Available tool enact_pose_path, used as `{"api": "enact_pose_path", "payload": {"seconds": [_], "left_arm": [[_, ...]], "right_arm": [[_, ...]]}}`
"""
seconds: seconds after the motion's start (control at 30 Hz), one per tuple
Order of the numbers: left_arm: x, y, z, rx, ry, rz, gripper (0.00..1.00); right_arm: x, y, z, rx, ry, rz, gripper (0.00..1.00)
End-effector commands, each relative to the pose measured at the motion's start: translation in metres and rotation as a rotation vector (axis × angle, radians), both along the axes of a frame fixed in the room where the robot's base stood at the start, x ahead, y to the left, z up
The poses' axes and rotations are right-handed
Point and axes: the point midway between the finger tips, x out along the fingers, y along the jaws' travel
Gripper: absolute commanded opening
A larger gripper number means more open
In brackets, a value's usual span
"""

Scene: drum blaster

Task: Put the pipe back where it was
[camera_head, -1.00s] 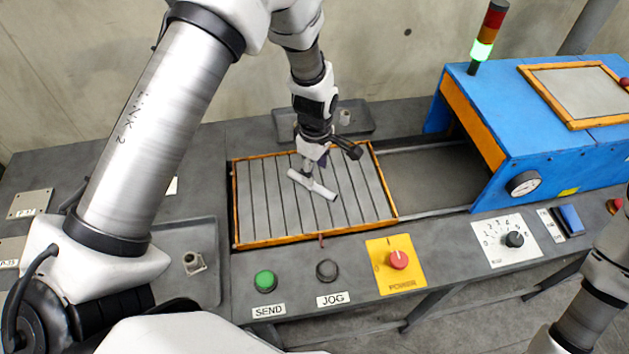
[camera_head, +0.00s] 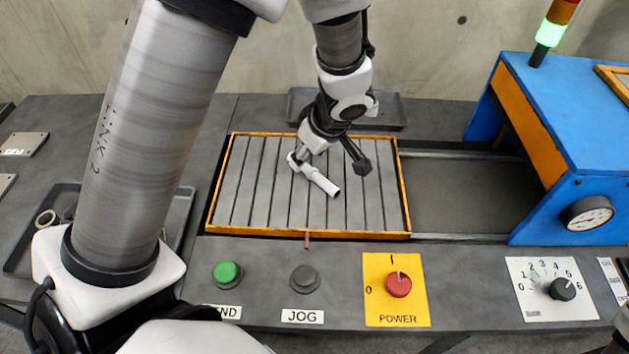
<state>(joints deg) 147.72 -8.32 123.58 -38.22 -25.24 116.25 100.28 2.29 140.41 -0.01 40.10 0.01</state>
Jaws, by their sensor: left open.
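A light grey pipe (camera_head: 322,182) lies at a slant across the slats of an orange-framed tray (camera_head: 308,234), near the tray's middle. My left gripper (camera_head: 329,165) is just above the pipe, with its fingers apart. One finger is by the pipe's upper left end and partly hides it. The dark fingertip on the other side is to the right of the pipe, clear of it. I cannot tell whether the gripper touches the pipe. My right gripper is out of the frame.
A blue machine (camera_head: 550,135) with a gauge (camera_head: 587,214) stands at the right. In front are a green button (camera_head: 227,272), a JOG button (camera_head: 304,279), a red power knob (camera_head: 398,284) and a dial (camera_head: 562,289). A grey tray (camera_head: 400,115) lies behind; another (camera_head: 182,215) is at the left.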

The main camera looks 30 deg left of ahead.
Motion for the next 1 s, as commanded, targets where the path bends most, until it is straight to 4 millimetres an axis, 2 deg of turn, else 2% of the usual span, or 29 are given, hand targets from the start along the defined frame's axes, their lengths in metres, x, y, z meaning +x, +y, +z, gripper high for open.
{"api": "enact_pose_path", "payload": {"seconds": [0.3,0.57,0.6,0.73,1.0], "left_arm": [[0.011,0.012,-0.049,-0.003,0.003,0.001,0.54],[0.012,0.015,-0.054,-0.001,-0.001,0.000,0.54],[0.012,0.015,-0.054,-0.001,-0.001,0.000,0.47],[0.012,0.015,-0.054,-0.002,0.000,0.000,0.01],[0.012,0.015,-0.053,-0.002,0.000,0.000,0.00]], "right_arm": [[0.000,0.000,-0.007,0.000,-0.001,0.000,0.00],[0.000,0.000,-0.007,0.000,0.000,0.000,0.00],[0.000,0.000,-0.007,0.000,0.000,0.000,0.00],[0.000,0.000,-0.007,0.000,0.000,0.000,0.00],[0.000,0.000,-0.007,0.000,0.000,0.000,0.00]]}}
